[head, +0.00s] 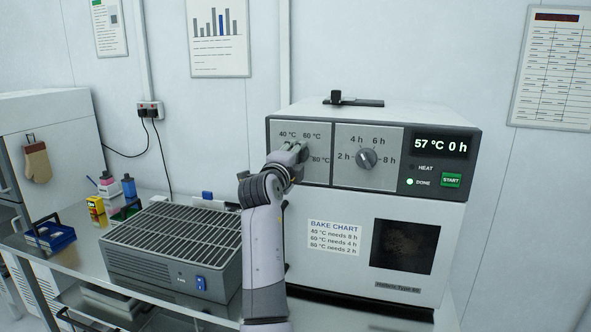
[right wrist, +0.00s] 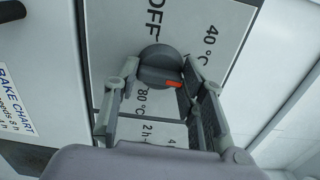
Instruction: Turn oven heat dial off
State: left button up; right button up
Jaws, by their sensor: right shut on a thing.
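The oven (head: 405,275) stands on the bench, its display reading 57 °C 0 h with the green DONE light lit and HEAT dark. The round grey heat dial (right wrist: 160,62) sits on a panel marked OFF, 40 °C and 80 °C; the head view also shows 60 °C. Its orange mark is at the lower right in the right wrist view, on the side away from OFF; a finger covers the label there. My right gripper (head: 297,160) is shut on the dial, one finger on each side (right wrist: 161,72). In the head view it hides the dial. My left gripper is not in view.
The time dial (head: 367,159) is just right of the heat panel, with the START button (head: 451,180) beyond. A grilled grey box (head: 170,255) stands left of my arm. A blue tray (head: 50,237) and small bottles are farther left.

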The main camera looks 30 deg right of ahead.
jog(key=shift+f+n+p, duration=0.2)
jog(key=shift+n+p, duration=0.2)
jog(key=shift+n, duration=4.95)
jog(key=shift+f+n+p, duration=0.2)
jog(key=shift+n+p, duration=0.15)
jog(key=shift+n, duration=5.3)
jog(key=o, duration=0.8)
jog(key=shift+c, duration=0.2)
jog(key=o, duration=0.4)
jog(key=shift+s+r, duration=0.1)
jog(key=shift+r, duration=0.15)
